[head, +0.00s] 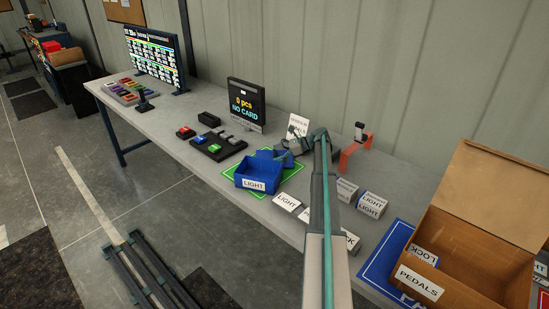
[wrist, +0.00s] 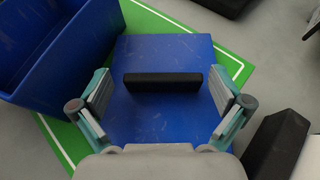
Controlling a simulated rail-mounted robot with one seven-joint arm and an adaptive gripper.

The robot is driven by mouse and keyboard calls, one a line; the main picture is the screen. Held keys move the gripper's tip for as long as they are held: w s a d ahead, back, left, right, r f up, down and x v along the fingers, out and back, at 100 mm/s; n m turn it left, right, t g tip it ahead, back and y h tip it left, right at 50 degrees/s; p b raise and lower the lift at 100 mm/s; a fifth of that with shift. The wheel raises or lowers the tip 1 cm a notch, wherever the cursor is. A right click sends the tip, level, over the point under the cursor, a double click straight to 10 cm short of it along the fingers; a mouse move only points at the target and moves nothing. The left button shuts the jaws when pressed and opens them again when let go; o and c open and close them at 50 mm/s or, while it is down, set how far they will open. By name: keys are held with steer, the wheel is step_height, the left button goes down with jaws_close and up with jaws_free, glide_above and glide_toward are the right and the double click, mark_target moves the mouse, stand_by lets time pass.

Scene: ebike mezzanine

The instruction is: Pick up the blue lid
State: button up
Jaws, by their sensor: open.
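The blue lid (wrist: 164,55) is a flat blue panel with a black bar handle (wrist: 163,82) across its middle, seen in the wrist view. My gripper (wrist: 163,97) is open, with one finger on each side of the black handle and apart from it. In the head view my gripper (head: 284,157) is at the end of my arm, just behind the blue bin. The lid (head: 264,156) shows only partly there, behind the bin. Whether the fingers touch the lid's surface cannot be told.
The blue bin (head: 257,175) labelled LIGHT stands on a green mat (head: 230,189), close beside the lid. White LIGHT boxes (head: 287,202) lie to the right. A cardboard box (head: 463,247) stands at right. Button blocks (head: 217,148) and a display (head: 246,103) stand behind left.

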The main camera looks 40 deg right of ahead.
steer(key=shift+w+a+f, duration=0.15)
steer(key=shift+w+a, duration=0.05)
steer(key=shift+a, duration=0.05)
steer(key=c, duration=1)
step_height(320, 180, up, 11)
steer(key=b, duration=0.2)
steer(key=shift+s+a+r+m+t+h+p, duration=0.55)
steer(key=shift+s+a+p, duration=0.55)
steer(key=shift+a, duration=1.2)
steer(key=shift+s+a+r+m+t+h+p, duration=0.4)
steer(key=shift+s+a+r+m+p, duration=0.3)
steer(key=shift+s+a, duration=1.2)
steer(key=shift+s+a+r+m+t+h+p, duration=0.55)
steer(key=shift+s+a+p, duration=0.4)
steer(key=shift+a, duration=1.7)
